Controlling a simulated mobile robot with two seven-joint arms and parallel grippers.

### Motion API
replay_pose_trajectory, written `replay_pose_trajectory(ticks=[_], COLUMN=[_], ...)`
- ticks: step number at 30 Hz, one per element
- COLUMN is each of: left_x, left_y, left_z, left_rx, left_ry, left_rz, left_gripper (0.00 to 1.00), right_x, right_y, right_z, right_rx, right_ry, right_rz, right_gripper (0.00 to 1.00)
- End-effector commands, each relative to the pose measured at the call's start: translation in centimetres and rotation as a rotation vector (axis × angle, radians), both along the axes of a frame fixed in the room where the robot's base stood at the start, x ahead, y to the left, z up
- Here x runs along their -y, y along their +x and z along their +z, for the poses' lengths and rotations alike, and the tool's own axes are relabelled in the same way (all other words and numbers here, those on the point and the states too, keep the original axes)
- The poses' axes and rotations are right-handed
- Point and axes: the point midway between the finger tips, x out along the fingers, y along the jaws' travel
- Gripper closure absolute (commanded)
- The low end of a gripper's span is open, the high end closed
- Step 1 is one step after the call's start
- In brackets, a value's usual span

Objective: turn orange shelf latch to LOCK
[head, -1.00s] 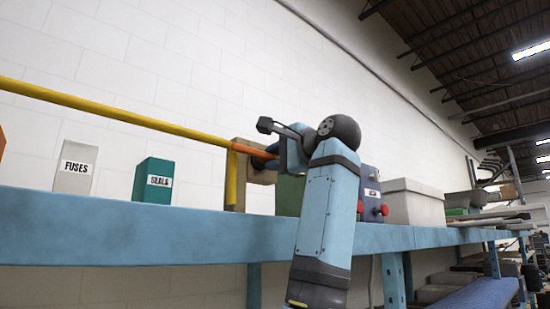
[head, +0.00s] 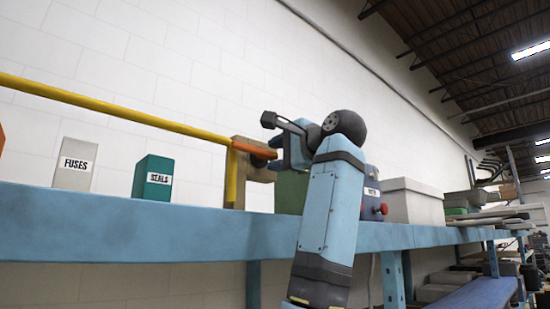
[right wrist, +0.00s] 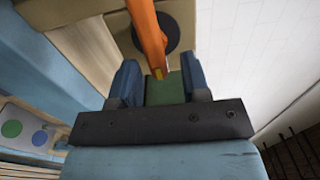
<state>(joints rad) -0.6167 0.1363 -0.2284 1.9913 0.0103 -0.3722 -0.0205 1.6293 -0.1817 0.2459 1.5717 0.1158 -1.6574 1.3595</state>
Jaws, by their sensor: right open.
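The orange latch (head: 255,151) shows as a short orange lever on a tan block (head: 262,172) on the blue shelf. In the right wrist view the orange lever (right wrist: 148,38) runs from a black round pivot (right wrist: 172,32), and its yellow-marked tip points toward my gripper. My right gripper (right wrist: 160,78) is open, with its blue fingers on either side of the lever's tip and a visible gap to each. In the head view the wrist and arm hide part of it. No LOCK marking is readable. My left gripper is not in view.
A yellow rail (head: 120,115) runs along the shelf to the block. A white FUSES box (head: 75,170) and a teal SEALS box (head: 152,180) stand left. A green box (head: 290,190), a blue box with red knobs (head: 371,195) and a grey bin (head: 413,203) stand near or right of my arm.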

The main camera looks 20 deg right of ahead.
Motion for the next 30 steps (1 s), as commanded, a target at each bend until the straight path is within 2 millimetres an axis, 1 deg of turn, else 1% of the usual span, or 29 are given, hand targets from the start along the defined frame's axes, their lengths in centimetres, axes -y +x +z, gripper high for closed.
replay_pose_trajectory(ticks=[1, 5, 9, 12, 15, 18, 21, 30], left_x=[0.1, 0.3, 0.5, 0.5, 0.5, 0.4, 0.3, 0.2], left_y=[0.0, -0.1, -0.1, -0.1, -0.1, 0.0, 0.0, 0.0], left_z=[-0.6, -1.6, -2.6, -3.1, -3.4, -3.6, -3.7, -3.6], left_rx=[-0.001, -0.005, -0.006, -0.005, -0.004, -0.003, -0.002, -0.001], left_ry=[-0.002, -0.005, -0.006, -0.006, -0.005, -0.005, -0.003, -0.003], left_rz=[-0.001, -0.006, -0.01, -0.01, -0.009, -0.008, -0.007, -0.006], left_gripper=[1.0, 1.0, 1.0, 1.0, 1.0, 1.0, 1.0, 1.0], right_x=[0.3, 1.2, 2.2, 2.8, 3.3, 3.7, 3.8, 3.9], right_y=[-0.9, -3.6, -6.7, -8.7, -10.2, -11.3, -11.8, -12.0], right_z=[-0.2, -0.3, -0.3, -0.3, -0.2, -0.1, -0.1, 0.0], right_rx=[0.003, 0.005, 0.006, 0.004, 0.004, 0.002, 0.002, 0.001], right_ry=[0.0, 0.001, 0.001, 0.0, 0.001, 0.001, 0.001, 0.001], right_rz=[-0.001, -0.001, -0.002, -0.001, -0.001, -0.001, 0.0, 0.0], right_gripper=[0.57, 0.57, 0.57, 0.57, 0.57, 0.57, 0.57, 0.57])
